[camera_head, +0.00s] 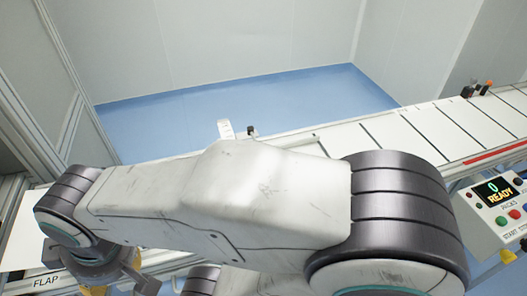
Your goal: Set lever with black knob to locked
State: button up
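A small black knob (250,131) stands at the far edge of the machine, next to a white tag. Dark knob-like parts (467,91) also stand at the far right end; I cannot tell which belongs to the lever with the black knob. No locked marking is legible. My gripper (112,282) hangs at the lower left, near a label reading "FLAP". Its fingers run toward the bottom edge and the tips are cut off, so its opening is unclear. My arm crosses the view and hides much of the machine's middle.
A white slatted conveyor bed (437,127) runs to the upper right. A control panel (497,206) at right shows "0 READY" with coloured buttons. An orange-topped part (487,86) stands at the far end. Blue floor (240,108) lies open behind, before grey walls.

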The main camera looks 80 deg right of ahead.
aim_at(255, 140)
jog(key=z, duration=2.3)
